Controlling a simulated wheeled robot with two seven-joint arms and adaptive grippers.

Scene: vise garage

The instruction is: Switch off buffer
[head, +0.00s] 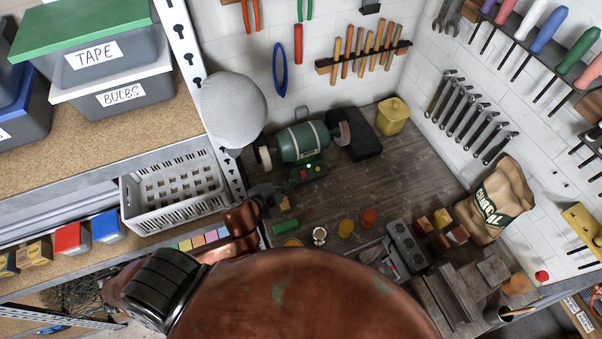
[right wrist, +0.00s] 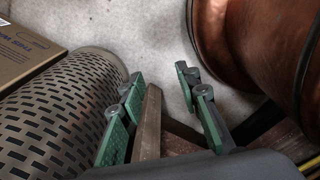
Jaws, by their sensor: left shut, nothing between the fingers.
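The buffer (head: 303,142) is a green bench machine with a round wheel at each end, standing on the workbench against the back wall in the head view. Its front base carries a small switch panel (head: 307,172) with a lit green light and a reddish button. My left gripper (head: 283,197) is shut and empty, just in front and to the left of that panel; its fingertips are small and dark in the picture, and I cannot tell whether they touch the base. My right gripper (right wrist: 160,93) has green-padded fingers, spread open in the right wrist view, away from the buffer.
A yellow bin (head: 392,116) and a black box stand right of the buffer. A grey round object (head: 232,108) hangs at its left. A perforated cylinder (right wrist: 62,115) stands beside my right gripper.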

